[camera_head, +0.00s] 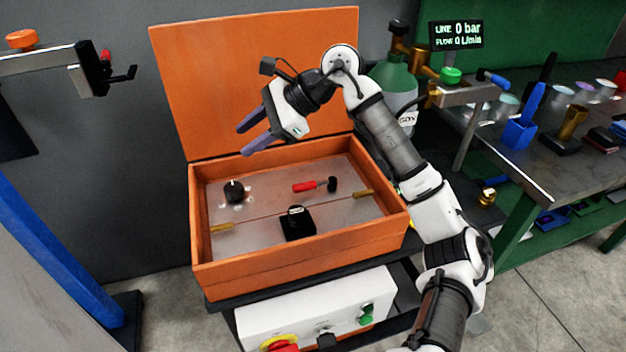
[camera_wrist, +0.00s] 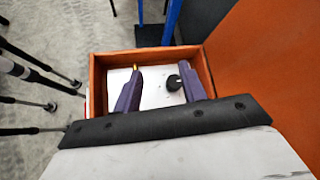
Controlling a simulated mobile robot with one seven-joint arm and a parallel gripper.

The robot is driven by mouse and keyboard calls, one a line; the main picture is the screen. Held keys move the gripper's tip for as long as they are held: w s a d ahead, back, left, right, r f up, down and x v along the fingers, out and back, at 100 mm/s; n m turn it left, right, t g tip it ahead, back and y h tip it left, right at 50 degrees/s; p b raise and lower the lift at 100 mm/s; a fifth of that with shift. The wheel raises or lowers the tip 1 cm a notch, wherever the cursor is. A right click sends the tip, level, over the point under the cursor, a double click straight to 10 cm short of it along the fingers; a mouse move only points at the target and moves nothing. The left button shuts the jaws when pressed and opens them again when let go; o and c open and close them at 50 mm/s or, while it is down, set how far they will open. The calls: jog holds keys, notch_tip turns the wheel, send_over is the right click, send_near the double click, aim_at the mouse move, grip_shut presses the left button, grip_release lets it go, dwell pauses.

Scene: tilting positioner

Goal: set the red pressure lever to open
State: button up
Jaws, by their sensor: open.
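The red pressure lever (camera_head: 304,187) lies roughly level on the grey metal panel inside the orange box, with a black round end (camera_head: 332,184) at its right. I cannot read any open or shut marking beside it. My gripper (camera_head: 245,139) is open and empty, above the back left of the box, higher than the lever and to its left. In the wrist view my gripper's jaws (camera_wrist: 202,72) are apart over the box, with a black knob (camera_wrist: 174,83) seen between them. The lever does not show in the wrist view.
The orange box (camera_head: 300,257) has its lid (camera_head: 250,80) raised at the back. Its panel also holds a black dial (camera_head: 234,191), a black block (camera_head: 297,224) and brass fittings. A display (camera_head: 457,35) reads 0 bar and 0 flow. A workbench (camera_head: 570,170) stands right.

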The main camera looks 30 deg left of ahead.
aim_at(307, 183)
jog(key=w+d+f+m+t+h, duration=0.1)
jog(key=w+d+f+t+h, duration=0.3)
jog(key=w+d, duration=0.85)
jog(key=p+x, duration=0.1)
jog(key=x, duration=0.3)
jog(key=p+x, duration=0.1)
jog(key=x, duration=0.4)
jog(key=p+x, duration=0.1)
jog(key=x, duration=0.4)
jog(key=shift+w+a+f+p, duration=0.1)
jog(key=shift+a+p, duration=0.25)
jog(key=shift+a, duration=0.15)
grip_shut()
